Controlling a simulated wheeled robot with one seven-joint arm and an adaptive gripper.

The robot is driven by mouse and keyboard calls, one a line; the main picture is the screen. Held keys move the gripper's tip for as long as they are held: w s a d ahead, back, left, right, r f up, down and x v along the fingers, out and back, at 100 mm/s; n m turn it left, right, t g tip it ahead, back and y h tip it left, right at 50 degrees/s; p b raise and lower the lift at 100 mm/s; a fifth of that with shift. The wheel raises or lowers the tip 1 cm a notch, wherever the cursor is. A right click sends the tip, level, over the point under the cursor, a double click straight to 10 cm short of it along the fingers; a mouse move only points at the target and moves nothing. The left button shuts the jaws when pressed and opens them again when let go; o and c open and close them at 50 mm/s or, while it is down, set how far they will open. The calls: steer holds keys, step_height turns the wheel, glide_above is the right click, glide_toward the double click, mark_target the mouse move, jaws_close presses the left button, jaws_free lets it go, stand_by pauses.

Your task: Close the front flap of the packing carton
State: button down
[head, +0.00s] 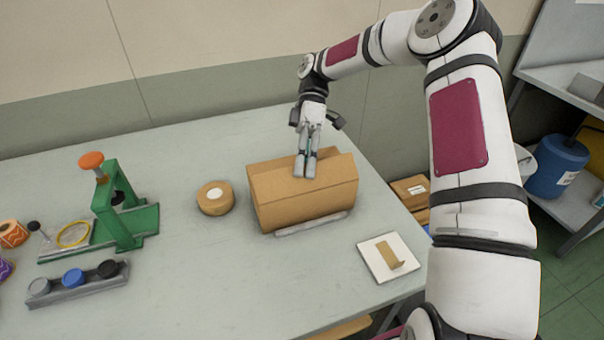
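The brown packing carton (308,205) stands on the table near its middle. Its upper front panel, which looks like the front flap (275,184), leans back over the top and hides the inside. A crease divides it from the wall below. My gripper (305,170) points down at the carton from behind, its fingers side by side with at most a narrow gap. The fingertips overlap the flap in the head view and seem to touch it or lie just above it. Nothing shows held between them. The far flaps are partly hidden.
A tape roll (215,198) lies left of the carton. A grey strip (312,223) lies along its front. A white plate with a bent brown piece (390,255) is at front right. A green press (125,215) stands left. The front middle of the table (230,285) is clear.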

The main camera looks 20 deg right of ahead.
steer(key=shift+w+f+m+g+y+b, duration=0.2)
steer(key=shift+f+g+b, duration=0.2)
steer(key=shift+g+b, duration=0.4)
steer(key=shift+w+f+m+g+y+b, duration=0.1)
steer(key=shift+w+f+m+g+b, duration=0.2)
steer(key=shift+g+b, duration=0.45)
steer(key=shift+s+b, duration=0.1)
steer(key=shift+b, duration=0.2)
steer(key=c, duration=1.8)
jaws_free()
steer(key=shift+c, duration=0.2)
